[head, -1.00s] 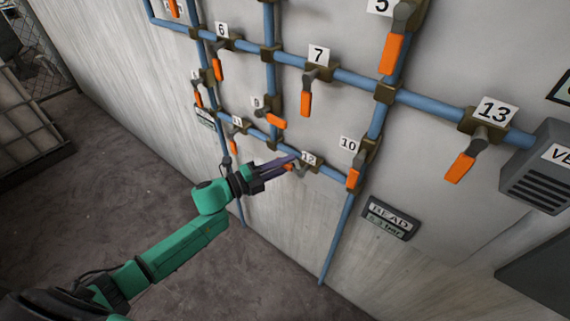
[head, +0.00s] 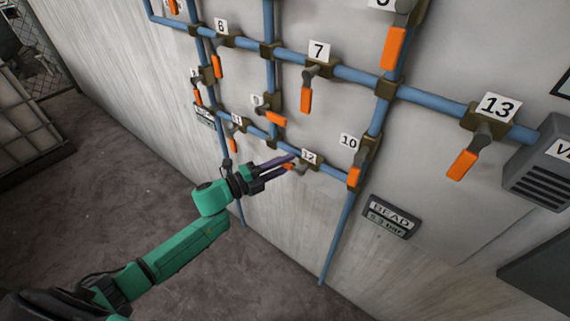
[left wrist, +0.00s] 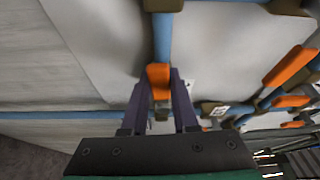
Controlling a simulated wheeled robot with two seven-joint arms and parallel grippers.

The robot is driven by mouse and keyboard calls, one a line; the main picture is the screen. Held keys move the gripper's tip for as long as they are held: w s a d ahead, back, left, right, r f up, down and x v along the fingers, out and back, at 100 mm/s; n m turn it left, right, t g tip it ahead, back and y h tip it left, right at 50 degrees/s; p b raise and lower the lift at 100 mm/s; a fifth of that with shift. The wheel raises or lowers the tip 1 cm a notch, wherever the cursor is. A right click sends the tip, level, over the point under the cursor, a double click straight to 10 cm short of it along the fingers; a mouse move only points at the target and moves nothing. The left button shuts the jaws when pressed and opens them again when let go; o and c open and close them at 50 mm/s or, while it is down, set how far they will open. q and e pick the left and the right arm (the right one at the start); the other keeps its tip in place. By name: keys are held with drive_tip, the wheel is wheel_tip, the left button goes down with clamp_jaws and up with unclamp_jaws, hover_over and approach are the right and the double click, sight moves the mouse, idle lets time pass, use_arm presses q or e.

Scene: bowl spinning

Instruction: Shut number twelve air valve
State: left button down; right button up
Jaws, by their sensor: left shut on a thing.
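The number twelve valve (head: 309,160) sits on the lowest blue pipe, under its white 12 label. My left gripper (head: 287,166) reaches in from the left and is shut on this handle. In the left wrist view the orange handle (left wrist: 158,82) shows between the two dark purple fingers. The grey stem by the valve body is only partly visible. My right gripper is not in view.
Valve 10 (head: 354,174) hangs close to the right, with its handle down. Valve 11 (head: 234,143) and valve 9 (head: 274,117) are close at left and above.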

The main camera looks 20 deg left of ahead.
use_arm(q)
drive_tip(key=shift+d+f+n+t+b, duration=0.1)
drive_tip(key=shift+f+n+t+b, duration=0.1)
drive_tip(key=shift+f+n+b, duration=0.3)
drive_tip(key=shift+f+n+t+b, duration=0.2)
drive_tip(key=shift+n+b, duration=0.15)
drive_tip(key=shift+n, duration=0.35)
drive_tip(key=s+d+f+n+t+y, duration=0.1)
drive_tip(key=d+n+t+y, duration=0.1)
drive_tip(key=n, duration=0.7)
drive_tip(key=s+d+f+n+t+y+b, duration=0.1)
drive_tip(key=n+t, duration=0.3)
drive_tip(key=n, duration=0.6)
drive_tip(key=shift+d+f+t+y, duration=0.4)
drive_tip(key=shift+d+f+y, duration=0.35)
drive_tip(key=shift+d, duration=0.1)
drive_tip(key=shift+n, duration=0.3)
drive_tip(key=c, duration=0.7)
unclamp_jaws()
